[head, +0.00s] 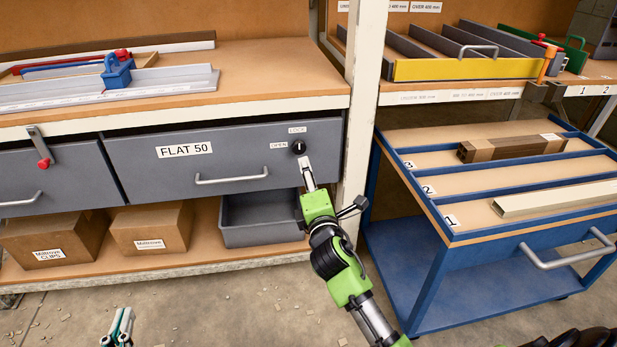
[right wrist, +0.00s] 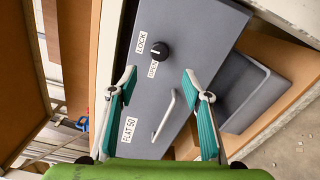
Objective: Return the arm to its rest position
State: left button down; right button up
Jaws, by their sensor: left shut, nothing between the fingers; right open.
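My right arm comes in from the lower right of the head view. Its gripper (head: 305,163) is seen nearly edge-on, just below the black knob (head: 299,147) on the grey FLAT 50 drawer (head: 240,152). In the right wrist view my right gripper (right wrist: 159,75) is open and empty, its teal fingers spread wide. The knob (right wrist: 160,50) and drawer handle (right wrist: 166,115) show beyond and between the fingers, with no visible contact. I cannot tell which label the knob points to. My left gripper (head: 121,324) is shut and empty at the bottom left, over the floor.
A blue trolley (head: 447,232) with profiles on top stands close on the right. A white upright post (head: 359,110) is beside the drawer. An open grey bin (head: 262,236) and cardboard boxes (head: 150,227) are on the lower shelf. The floor (head: 225,310) in front is mostly free.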

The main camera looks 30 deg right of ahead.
dwell(0.4)
